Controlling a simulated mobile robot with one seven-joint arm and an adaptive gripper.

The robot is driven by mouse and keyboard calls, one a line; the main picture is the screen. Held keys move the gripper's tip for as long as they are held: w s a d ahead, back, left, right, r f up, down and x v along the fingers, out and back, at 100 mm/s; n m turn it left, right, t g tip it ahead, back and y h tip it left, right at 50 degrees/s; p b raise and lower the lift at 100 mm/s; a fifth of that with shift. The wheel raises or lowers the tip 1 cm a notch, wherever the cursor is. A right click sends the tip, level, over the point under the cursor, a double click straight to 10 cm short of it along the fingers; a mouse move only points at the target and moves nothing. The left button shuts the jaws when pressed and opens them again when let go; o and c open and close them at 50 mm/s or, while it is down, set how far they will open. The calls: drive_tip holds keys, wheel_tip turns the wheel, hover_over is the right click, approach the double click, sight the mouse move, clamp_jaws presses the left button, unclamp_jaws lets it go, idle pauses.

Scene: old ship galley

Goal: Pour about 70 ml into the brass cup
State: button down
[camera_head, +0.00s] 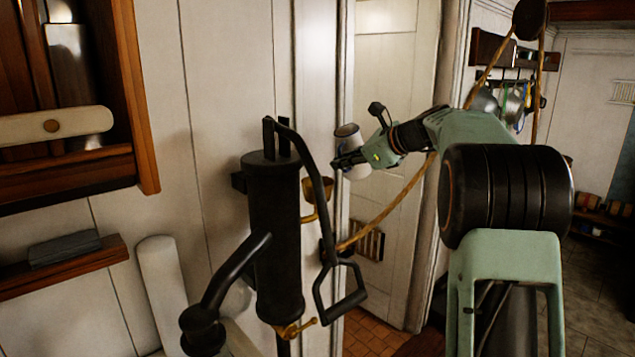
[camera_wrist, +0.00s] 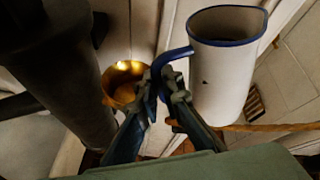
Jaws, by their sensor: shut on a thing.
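A white enamel jug with a blue rim and blue handle shows in the wrist view (camera_wrist: 222,85) and in the head view (camera_head: 354,172). My gripper (camera_head: 347,162) is shut on the jug's handle; its fingers also show in the wrist view (camera_wrist: 163,88). The jug is held in the air, near upright, perhaps slightly tilted. The brass cup (camera_head: 317,185) is by the black pump, to the left of the jug. In the wrist view the brass cup (camera_wrist: 124,82) is left of my fingers, apart from the jug. I cannot tell how much liquid is in either.
The black hand pump (camera_head: 275,215) with its long lever (camera_head: 325,215) stands close left of the cup. A rope (camera_head: 400,200) hangs in a loop behind the jug. A wooden shelf (camera_head: 70,265) is on the left wall. A doorway panel (camera_head: 385,90) is behind.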

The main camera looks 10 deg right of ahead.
sight(346, 172)
drive_tip(key=shift+s+a+f, duration=0.1)
drive_tip(key=shift+a, duration=0.1)
drive_tip(key=n+h, duration=0.2)
drive_tip(key=n+t, duration=0.1)
drive_tip(key=shift+s+a+r+h, duration=0.1)
drive_tip(key=shift+a+r+h, duration=0.2)
drive_tip(key=shift+h, duration=0.1)
drive_tip(key=shift+d+f+n+t+h+b, duration=0.3)
drive_tip(key=shift+d+f+n+t+h, duration=0.15)
drive_tip(key=shift+f, duration=0.35)
drive_tip(key=shift+w+d+n+t+h+b, duration=0.3)
drive_tip(key=shift+n+b, duration=0.25)
drive_tip(key=shift+b, duration=0.55)
drive_tip(key=b, duration=0.1)
drive_tip(key=f+b, duration=0.1)
drive_tip(key=shift+w+d+f+n+t+h+b, duration=0.15)
drive_tip(key=shift+d+n+t+h+b, duration=0.05)
drive_tip(key=shift+n+t+h+b, duration=0.1)
drive_tip(key=shift+d+f+b, duration=0.1)
drive_tip(key=shift+f+b, duration=0.15)
drive_tip(key=shift+b, duration=0.3)
